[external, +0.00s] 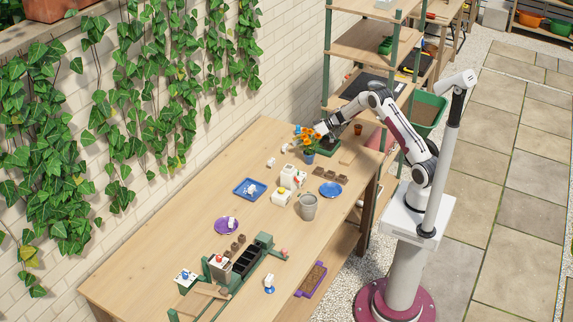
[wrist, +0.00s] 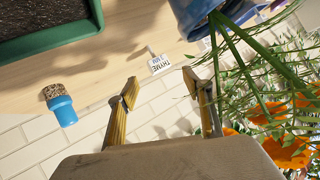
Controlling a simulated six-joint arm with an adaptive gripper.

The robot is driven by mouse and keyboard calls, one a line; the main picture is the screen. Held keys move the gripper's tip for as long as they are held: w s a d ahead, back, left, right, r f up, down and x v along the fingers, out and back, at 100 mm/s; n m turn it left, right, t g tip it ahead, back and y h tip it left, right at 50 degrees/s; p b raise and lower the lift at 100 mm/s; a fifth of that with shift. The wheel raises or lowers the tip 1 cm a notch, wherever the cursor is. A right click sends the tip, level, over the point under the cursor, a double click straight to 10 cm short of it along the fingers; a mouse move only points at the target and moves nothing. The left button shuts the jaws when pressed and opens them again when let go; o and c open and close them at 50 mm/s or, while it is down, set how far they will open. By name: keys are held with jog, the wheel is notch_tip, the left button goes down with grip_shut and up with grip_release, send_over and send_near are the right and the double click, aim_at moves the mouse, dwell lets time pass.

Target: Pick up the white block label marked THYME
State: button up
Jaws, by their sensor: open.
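The white block label (wrist: 158,64) with THYME printed on it shows in the wrist view, on the wooden table just beyond and between my fingertips. My gripper (wrist: 163,84) is open, its two yellowish fingers apart with nothing between them. The label appears apart from both fingers. In the external view my gripper (external: 319,131) is at the far end of the table, partly hidden by orange flowers, and I cannot make out the label clearly there.
A blue pot (wrist: 193,14) of orange flowers crowds the right finger with its stems; it also shows in the external view (external: 309,158). A green tray (wrist: 82,37) and a small blue cylinder (wrist: 62,110) are at left. The brick wall (wrist: 30,140) is close by.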

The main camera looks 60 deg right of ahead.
aim_at(287, 147)
jog(key=shift+x, duration=1.25)
jog(key=shift+f+x, duration=0.15)
jog(key=shift+x, duration=1.2)
jog(key=shift+f+x, duration=0.15)
jog(key=shift+x, duration=1.15)
jog(key=shift+s, duration=0.15)
jog(key=c, duration=0.9)
